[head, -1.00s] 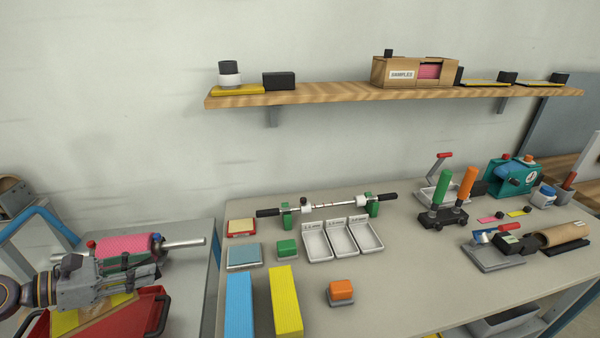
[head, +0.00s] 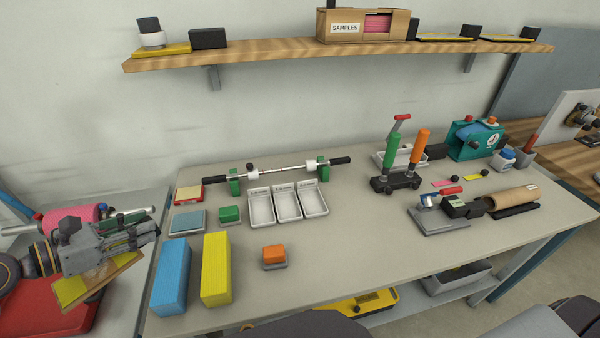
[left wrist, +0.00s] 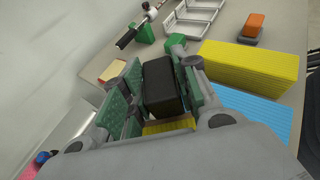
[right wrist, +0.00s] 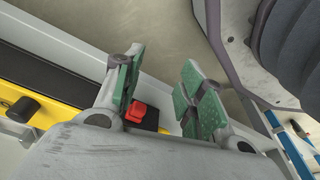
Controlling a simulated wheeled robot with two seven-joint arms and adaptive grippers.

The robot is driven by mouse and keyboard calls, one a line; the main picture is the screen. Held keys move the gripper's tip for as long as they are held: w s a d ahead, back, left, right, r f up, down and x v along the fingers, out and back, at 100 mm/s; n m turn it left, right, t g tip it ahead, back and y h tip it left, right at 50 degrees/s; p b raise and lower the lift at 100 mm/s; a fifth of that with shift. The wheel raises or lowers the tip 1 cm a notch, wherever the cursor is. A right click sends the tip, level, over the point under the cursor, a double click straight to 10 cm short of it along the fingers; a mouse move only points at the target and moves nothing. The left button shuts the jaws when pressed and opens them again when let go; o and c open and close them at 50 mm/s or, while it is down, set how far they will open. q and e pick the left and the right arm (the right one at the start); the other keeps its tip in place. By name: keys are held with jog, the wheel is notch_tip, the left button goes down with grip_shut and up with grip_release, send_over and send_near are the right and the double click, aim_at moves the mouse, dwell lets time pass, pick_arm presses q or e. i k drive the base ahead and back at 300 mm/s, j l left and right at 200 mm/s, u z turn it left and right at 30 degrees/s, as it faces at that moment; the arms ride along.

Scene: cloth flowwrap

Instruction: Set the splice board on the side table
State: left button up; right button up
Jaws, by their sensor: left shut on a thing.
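My left gripper (head: 150,232) is shut on the black block (left wrist: 160,88) of the splice board, a flat yellow and wood-coloured board (head: 98,280). In the head view the board hangs tilted beneath the gripper, near the red tray at the left. In the left wrist view the block sits between the green finger pads, with a yellow strip of the board below it. My right gripper (right wrist: 160,80) shows only in the right wrist view, open with an empty gap. A grey table (head: 120,315) stands at the far left. A wooden table (head: 570,165) stands at the far right.
The main bench (head: 350,270) holds a blue block (head: 171,277), a yellow block (head: 216,270), white trays (head: 288,206) and a roller rod. A red tray (head: 40,308) and pink roll (head: 75,215) are on the left table. The bench's front middle is clear.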

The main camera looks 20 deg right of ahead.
aim_at(370, 238)
jog(key=k+l, duration=0.1)
jog(key=l, duration=1.2)
jog(key=k+l, duration=0.1)
jog(key=l, duration=1.2)
jog(key=z, duration=0.05)
